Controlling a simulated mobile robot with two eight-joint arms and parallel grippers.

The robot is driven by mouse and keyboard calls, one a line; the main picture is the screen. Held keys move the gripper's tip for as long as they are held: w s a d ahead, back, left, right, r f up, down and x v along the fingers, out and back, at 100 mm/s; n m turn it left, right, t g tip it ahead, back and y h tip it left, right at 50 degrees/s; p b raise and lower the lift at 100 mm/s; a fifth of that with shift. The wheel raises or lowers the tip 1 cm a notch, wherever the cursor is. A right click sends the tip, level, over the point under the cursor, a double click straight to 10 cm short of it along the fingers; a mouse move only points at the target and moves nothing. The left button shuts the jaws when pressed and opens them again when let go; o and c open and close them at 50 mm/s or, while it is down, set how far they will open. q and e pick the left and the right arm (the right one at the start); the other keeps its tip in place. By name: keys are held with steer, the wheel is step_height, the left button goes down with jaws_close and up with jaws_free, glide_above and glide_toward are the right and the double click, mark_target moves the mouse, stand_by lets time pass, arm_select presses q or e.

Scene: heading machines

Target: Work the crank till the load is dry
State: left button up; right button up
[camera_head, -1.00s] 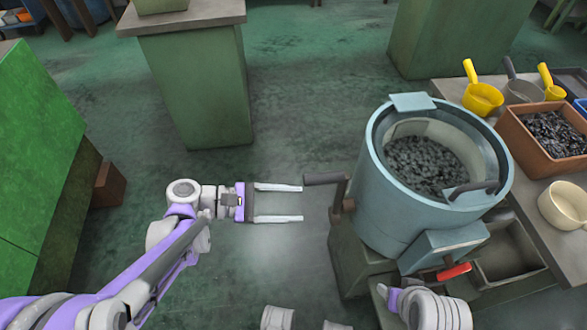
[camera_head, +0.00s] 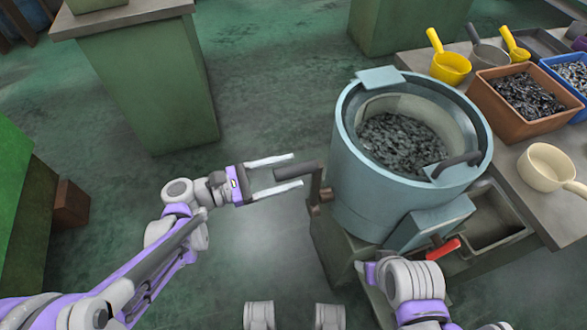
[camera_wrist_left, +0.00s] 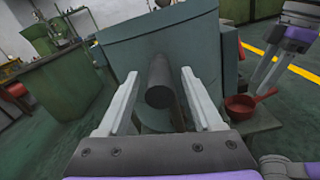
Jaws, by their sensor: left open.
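A blue-grey drum (camera_head: 365,195) with an open top holds a dark, lumpy load (camera_head: 402,142). Its crank (camera_head: 316,190) is on the drum's left side, with a dark handle (camera_head: 292,172) pointing left. My left gripper (camera_head: 297,171) is open, its two fingers on either side of the handle's end. In the left wrist view, the round handle end (camera_wrist_left: 158,95) shows between the open fingers, with a gap on each side.
The bench to the right carries a brown bin (camera_head: 520,97), a blue bin (camera_head: 570,78), yellow scoops (camera_head: 449,66) and a cream pan (camera_head: 546,166). A green cabinet (camera_head: 155,90) stands behind; floor between is clear.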

arm_select(q)
steer(key=shift+x, duration=1)
steer(key=shift+c, duration=0.2)
jaws_close()
stand_by(0.6)
